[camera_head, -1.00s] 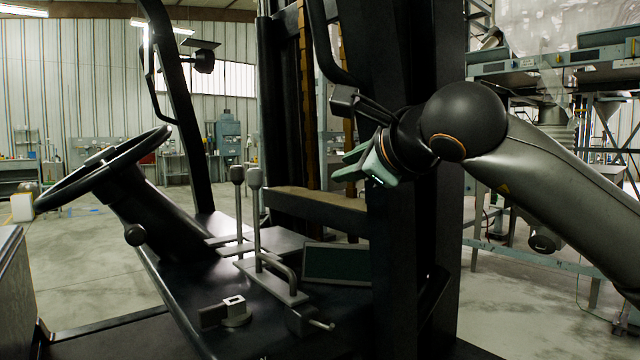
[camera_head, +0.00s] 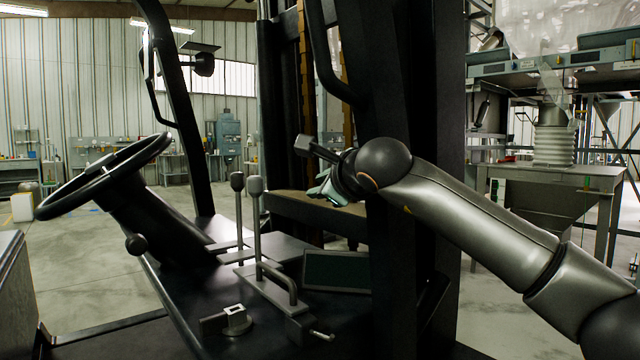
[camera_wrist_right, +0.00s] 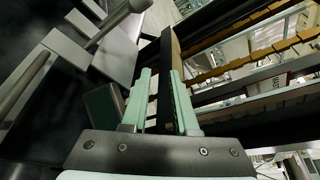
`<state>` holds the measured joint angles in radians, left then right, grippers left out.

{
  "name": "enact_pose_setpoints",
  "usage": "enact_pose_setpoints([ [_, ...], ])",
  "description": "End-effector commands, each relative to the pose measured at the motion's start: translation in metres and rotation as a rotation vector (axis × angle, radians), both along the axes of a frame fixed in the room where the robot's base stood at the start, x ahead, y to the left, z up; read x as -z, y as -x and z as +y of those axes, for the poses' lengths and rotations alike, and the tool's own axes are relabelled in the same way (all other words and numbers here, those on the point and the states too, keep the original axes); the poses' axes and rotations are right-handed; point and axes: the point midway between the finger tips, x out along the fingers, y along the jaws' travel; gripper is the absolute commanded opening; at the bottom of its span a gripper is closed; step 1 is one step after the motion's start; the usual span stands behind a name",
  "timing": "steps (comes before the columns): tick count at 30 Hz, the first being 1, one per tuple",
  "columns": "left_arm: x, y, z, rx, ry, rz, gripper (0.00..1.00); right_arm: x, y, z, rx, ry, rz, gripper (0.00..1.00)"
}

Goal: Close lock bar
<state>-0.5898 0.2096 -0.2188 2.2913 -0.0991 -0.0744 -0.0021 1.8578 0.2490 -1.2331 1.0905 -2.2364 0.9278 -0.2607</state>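A grey bent bar (camera_head: 281,278) with a plate stands at the foot of two upright levers on the black forklift console; it looks like the lock bar. The levers have dark grey knobs (camera_head: 254,184). My right gripper (camera_head: 322,192) is in front of the mast, to the right of and apart from the levers and bar. In the right wrist view its two pale green fingers (camera_wrist_right: 163,95) are apart, with a dark beam with a brown top (camera_wrist_right: 170,55) showing between and beyond them; contact cannot be told. My left gripper is out of view.
A steering wheel (camera_head: 104,174) is at the left. A dark flat screen (camera_head: 337,271) lies right of the bent bar, and a small grey latch-like block (camera_head: 236,320) is in front. Thick black posts (camera_head: 416,120) stand close by my right arm.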

Motion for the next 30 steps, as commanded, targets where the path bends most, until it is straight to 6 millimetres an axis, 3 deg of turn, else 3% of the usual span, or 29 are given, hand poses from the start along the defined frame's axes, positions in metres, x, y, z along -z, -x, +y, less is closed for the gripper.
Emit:
enact_pose_setpoints([
  [7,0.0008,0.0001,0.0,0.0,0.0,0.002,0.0,0.0006,-0.0002,0.0004,-0.001,0.0,0.001,0.26],
  [14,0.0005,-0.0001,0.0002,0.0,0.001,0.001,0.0,0.0005,-0.0001,0.0003,-0.001,0.0,0.001,0.0],
  [30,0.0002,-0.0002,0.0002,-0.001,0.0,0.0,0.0,0.0003,-0.0001,0.0001,0.0,-0.001,0.0,0.0],
])
